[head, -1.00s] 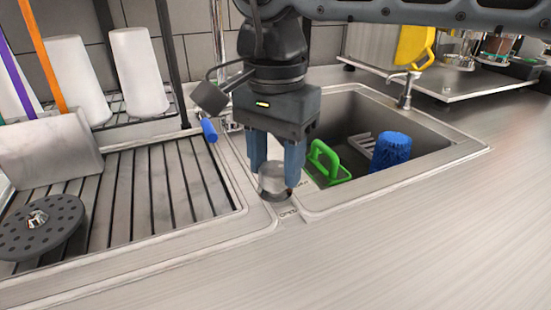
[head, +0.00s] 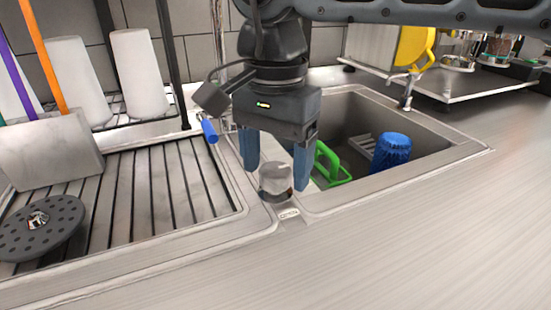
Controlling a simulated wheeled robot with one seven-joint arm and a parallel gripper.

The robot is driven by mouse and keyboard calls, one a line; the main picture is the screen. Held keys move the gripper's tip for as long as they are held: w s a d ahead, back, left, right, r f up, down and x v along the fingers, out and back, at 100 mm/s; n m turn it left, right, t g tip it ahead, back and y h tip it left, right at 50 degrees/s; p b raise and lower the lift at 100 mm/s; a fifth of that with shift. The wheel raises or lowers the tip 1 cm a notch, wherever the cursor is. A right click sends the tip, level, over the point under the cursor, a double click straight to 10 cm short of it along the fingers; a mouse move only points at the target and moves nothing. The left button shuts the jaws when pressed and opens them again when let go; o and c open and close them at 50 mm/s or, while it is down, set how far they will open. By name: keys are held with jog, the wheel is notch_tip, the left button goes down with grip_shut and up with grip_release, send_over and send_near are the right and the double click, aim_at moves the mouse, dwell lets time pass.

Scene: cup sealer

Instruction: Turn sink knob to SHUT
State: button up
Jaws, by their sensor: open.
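The sink knob (head: 275,176) is a short silver cylinder with a darker base. It stands on the metal rim between the drainboard and the sink basin. A small label (head: 289,214) lies on the rim in front of it; its lettering is too small to read. My gripper (head: 276,179) points down over the knob with its blue fingers spread, one at the left and one at the right of it. A gap shows between the knob and each finger. The sink (head: 345,110) basin is behind and to the right.
A green-handled item (head: 330,165) and a blue ribbed cup (head: 392,152) are in the basin. A blue-tipped lever (head: 209,131) is close to the gripper's left. White cups stand on the rack at back left. The front counter is clear.

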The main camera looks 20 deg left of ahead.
aim_at(275, 169)
jog(key=shift+r, duration=3.9)
